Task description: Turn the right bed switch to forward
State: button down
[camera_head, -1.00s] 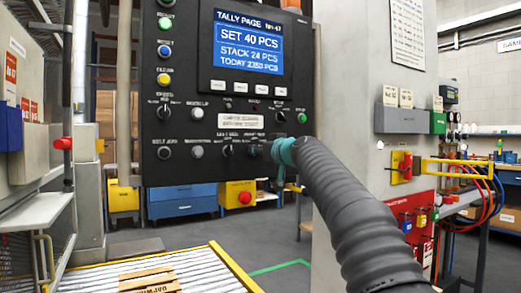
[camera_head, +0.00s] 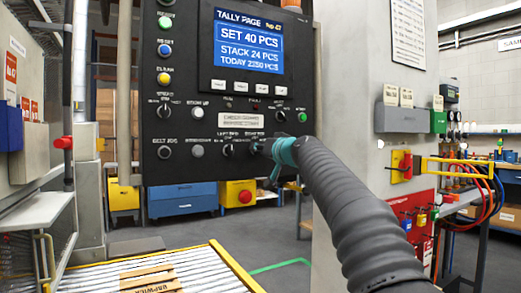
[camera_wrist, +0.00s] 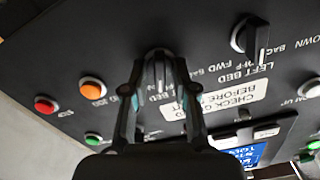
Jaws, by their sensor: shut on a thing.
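The right bed switch (camera_wrist: 158,62) is a dark rotary knob on the black control panel (camera_head: 175,182). In the wrist view, which shows the panel upside down, my gripper (camera_wrist: 157,74) is shut on this knob, one finger on each side. The knob's own label is mostly hidden by the fingers, so its exact setting cannot be read. In the head view my teal-and-black gripper (camera_head: 262,149) reaches the panel's lower right, covering most of the knob. The left bed switch (camera_wrist: 247,36) is a similar black knob beside it; it also shows in the head view (camera_head: 228,150).
In the wrist view an orange button (camera_wrist: 92,88), a red button (camera_wrist: 45,104) and a green button (camera_wrist: 93,138) sit near the knob. The head view shows a lit tally screen (camera_head: 247,42) above and a roller conveyor (camera_head: 215,270) below.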

jog(key=m, duration=0.5)
jog(key=shift+d+p, duration=0.15)
jog(key=shift+p, duration=0.2)
dwell(0.4)
jog(key=c, duration=1.2)
grip_release()
jog(key=shift+w, duration=0.1)
jog(key=v, duration=1.2)
